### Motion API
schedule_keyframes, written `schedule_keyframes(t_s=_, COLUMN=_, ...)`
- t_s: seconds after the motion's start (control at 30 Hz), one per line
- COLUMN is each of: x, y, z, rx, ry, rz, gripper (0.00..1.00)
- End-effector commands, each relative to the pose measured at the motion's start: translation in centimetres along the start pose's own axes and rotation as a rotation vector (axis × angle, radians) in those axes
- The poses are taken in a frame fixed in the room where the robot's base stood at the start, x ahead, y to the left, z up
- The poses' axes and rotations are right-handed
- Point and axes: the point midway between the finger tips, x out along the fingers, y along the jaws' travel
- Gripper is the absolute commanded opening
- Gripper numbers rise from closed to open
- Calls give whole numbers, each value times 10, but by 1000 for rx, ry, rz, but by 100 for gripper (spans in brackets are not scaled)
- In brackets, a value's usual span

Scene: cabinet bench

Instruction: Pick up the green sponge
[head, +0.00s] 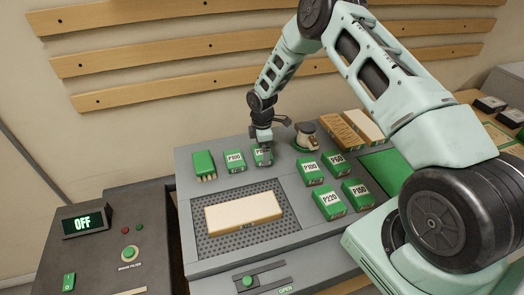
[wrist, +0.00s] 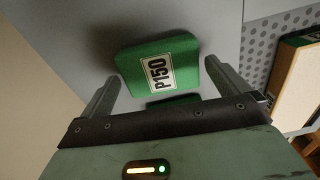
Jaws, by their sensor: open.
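Several green sponge-like blocks with white grit labels sit on the grey bench top. One of them, labelled P150 in the wrist view (wrist: 155,68), lies between the two fingers of my gripper (wrist: 160,75). My gripper is open, with a finger on either side of this block; I cannot tell whether they touch it. In the head view my gripper (head: 262,142) is over the same block (head: 263,158), hiding part of it. Other labelled green blocks are P100 (head: 235,162), another P100 (head: 311,171), P60 (head: 337,161), P220 (head: 329,203) and P150 (head: 358,194).
A green brush-like block (head: 204,163) stands at the left. A pale wooden board (head: 243,213) lies on the perforated plate (head: 210,250). A small metal-and-wood item (head: 306,137) stands right of my gripper. A dark cabinet with an OFF display (head: 85,222) is at the left.

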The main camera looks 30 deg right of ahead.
Motion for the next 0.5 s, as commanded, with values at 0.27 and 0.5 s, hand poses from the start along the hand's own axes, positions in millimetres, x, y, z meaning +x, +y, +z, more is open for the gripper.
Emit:
schedule_keyframes(t_s=0.27, x=16, y=1, z=0, rx=1, ry=0, rz=2, gripper=100)
schedule_keyframes(t_s=0.5, x=16, y=1, z=0, rx=1, ry=0, rz=2, gripper=75)
